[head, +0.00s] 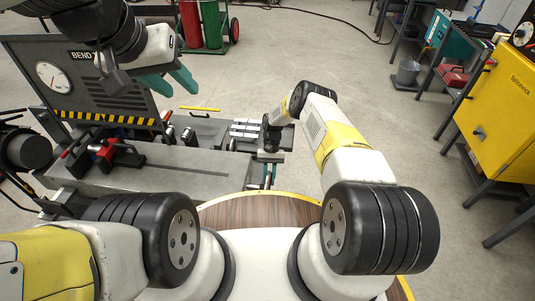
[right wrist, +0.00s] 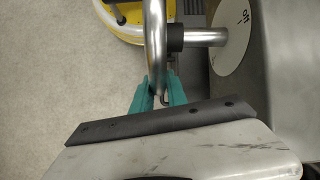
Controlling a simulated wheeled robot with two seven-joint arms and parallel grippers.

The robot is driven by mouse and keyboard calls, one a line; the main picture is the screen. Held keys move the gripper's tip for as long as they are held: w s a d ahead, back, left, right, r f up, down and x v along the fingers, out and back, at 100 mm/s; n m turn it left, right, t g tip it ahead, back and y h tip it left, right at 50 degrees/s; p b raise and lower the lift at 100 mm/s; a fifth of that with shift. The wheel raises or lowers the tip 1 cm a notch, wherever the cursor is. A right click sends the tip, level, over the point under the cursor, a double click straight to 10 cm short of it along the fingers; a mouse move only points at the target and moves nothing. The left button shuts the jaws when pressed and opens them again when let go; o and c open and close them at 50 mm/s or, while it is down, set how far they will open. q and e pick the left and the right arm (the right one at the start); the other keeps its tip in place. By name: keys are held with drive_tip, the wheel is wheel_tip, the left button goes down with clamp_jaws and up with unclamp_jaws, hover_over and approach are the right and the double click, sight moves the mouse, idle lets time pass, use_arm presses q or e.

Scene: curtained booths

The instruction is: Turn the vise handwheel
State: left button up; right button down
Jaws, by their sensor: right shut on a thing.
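In the right wrist view, the handwheel (right wrist: 156,35) is a shiny curved metal bar, joined by a dark collar to a straight metal rod. A white disc (right wrist: 232,40) marked "off" lies behind the rod. My right gripper (right wrist: 158,82) has its teal fingers on either side of the bar and is shut on it. In the head view, the ribbed metal blocks that look like the vise (head: 246,130) sit on the machine bed beside my right wrist, which hides most of the handwheel. My left gripper (head: 182,93) is open and empty, raised above the bench.
A dark panel marked "BEND" with a gauge (head: 54,76) stands at the left. Red clamps (head: 105,151) and a grey bed (head: 185,170) lie before it. A yellow cabinet (head: 495,115) stands far right. Open floor (head: 400,130) lies between my right arm and the cabinet.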

drive_tip(key=shift+s+f+g, duration=0.15)
drive_tip(key=shift+f+g, duration=0.15)
drive_tip(key=shift+f, duration=0.1)
idle(0.3)
drive_tip(key=c, duration=1.3)
unclamp_jaws()
drive_tip(key=shift+c, duration=0.2)
drive_tip(key=shift+r, duration=0.1)
drive_tip(key=v, duration=0.7)
drive_tip(key=shift+w+r, duration=0.25)
drive_tip(key=shift+w, duration=0.05)
drive_tip(key=shift+d, duration=0.1)
